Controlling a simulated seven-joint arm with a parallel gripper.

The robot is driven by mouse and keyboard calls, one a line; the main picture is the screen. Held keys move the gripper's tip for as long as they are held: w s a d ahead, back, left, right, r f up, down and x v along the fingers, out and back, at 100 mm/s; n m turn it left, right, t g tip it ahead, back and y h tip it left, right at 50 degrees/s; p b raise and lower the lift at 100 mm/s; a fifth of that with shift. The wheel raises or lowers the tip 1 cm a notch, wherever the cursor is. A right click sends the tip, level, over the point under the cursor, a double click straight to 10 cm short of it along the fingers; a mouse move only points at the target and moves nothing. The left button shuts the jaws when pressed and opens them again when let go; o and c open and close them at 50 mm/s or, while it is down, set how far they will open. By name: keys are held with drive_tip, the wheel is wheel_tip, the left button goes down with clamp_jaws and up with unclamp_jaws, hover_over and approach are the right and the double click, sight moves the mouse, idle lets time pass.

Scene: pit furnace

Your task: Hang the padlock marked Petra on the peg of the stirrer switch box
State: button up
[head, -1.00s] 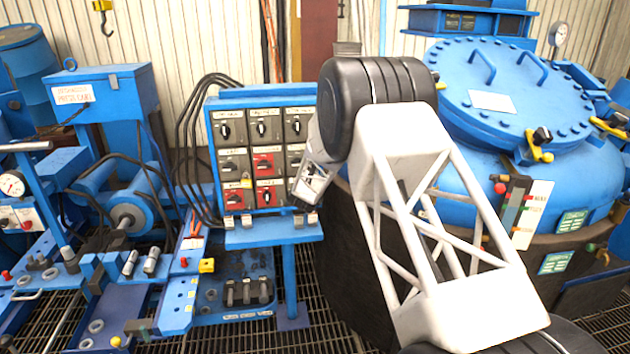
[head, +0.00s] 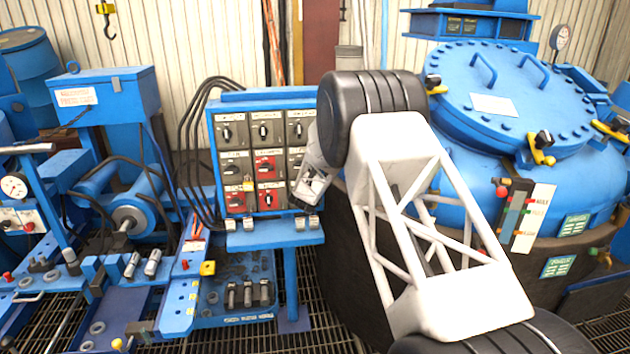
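The blue switch panel (head: 222,104) stands in the middle of the head view, with rows of grey and red switch boxes. A small yellow padlock (head: 249,186) hangs at a lower left red box (head: 235,201). Several small pale, padlock-like items (head: 300,223) sit along the ledge under the panel. The labels are too small to read, so I cannot tell which item is marked Petra or which box is the stirrer's. My gripper (head: 298,203) is at the panel's right side, in front of the right column. Its fingers are too small and covered to judge.
A blue furnace vessel with a bolted lid (head: 500,100) stands right. Black cables (head: 188,150) loop left of the panel. A blue tray (head: 210,312) with dark parts lies below, near a yellow block (head: 208,268). My arm hides the area right of the panel.

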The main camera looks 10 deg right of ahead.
drive_tip(key=shift+w+r, duration=0.1)
drive_tip(key=shift+w, duration=0.05)
drive_tip(key=o, duration=0.7)
drive_tip(key=shift+c, duration=0.2)
drive_tip(key=shift+r, duration=0.1)
drive_tip(key=shift+o, duration=1.1)
drive_tip(key=shift+s+a, duration=0.2)
drive_tip(key=shift+s, duration=0.15)
drive_tip(key=f+v, duration=0.1)
drive_tip(key=v, duration=0.6)
drive_tip(key=shift+s+r, duration=0.2)
drive_tip(key=shift+r, duration=0.15)
